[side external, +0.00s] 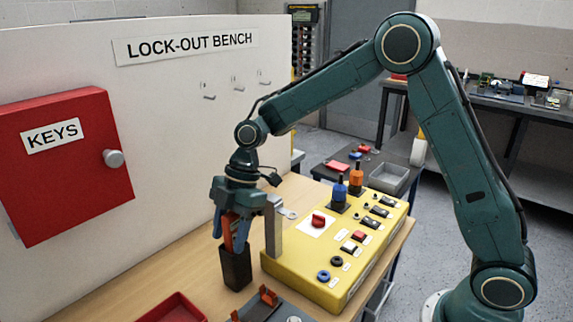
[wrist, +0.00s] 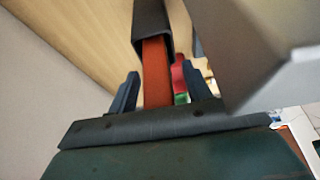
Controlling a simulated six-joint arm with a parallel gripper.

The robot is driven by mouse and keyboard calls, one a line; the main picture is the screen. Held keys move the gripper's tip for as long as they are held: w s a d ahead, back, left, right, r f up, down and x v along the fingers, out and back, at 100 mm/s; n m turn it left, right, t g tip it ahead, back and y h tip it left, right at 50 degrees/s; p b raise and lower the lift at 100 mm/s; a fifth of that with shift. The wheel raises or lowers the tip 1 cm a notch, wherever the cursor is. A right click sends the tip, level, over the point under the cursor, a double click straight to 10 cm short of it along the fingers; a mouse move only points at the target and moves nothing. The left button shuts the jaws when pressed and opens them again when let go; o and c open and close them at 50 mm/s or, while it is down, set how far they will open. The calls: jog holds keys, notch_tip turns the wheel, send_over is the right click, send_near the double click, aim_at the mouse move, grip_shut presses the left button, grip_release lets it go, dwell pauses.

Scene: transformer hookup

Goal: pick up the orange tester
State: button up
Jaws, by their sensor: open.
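The orange tester (side external: 231,229) stands upright in a black holder (side external: 236,269) on the wooden bench. My gripper (side external: 231,226) is above the holder, pointing down, with its blue-grey fingers open around the tester. In the wrist view, the orange body (wrist: 156,72) runs between the two fingers of my gripper (wrist: 163,88) and into the black holder (wrist: 153,20). Gaps show between the body and both fingers. The tester's lower end is hidden in the holder, and its top is hidden by my gripper.
A grey upright bracket (side external: 273,228) stands close right of my gripper, by the yellow control panel (side external: 330,285). Blue (side external: 339,190) and orange (side external: 356,179) handles stand on the panel. A red tray (side external: 172,308) lies in front. The white board (side external: 150,160) rises behind.

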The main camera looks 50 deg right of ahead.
jog(key=c, duration=1.1)
jog(key=shift+o, duration=0.2)
jog(key=shift+r, duration=0.15)
notch_tip(320, 180, up, 20)
dwell(0.9)
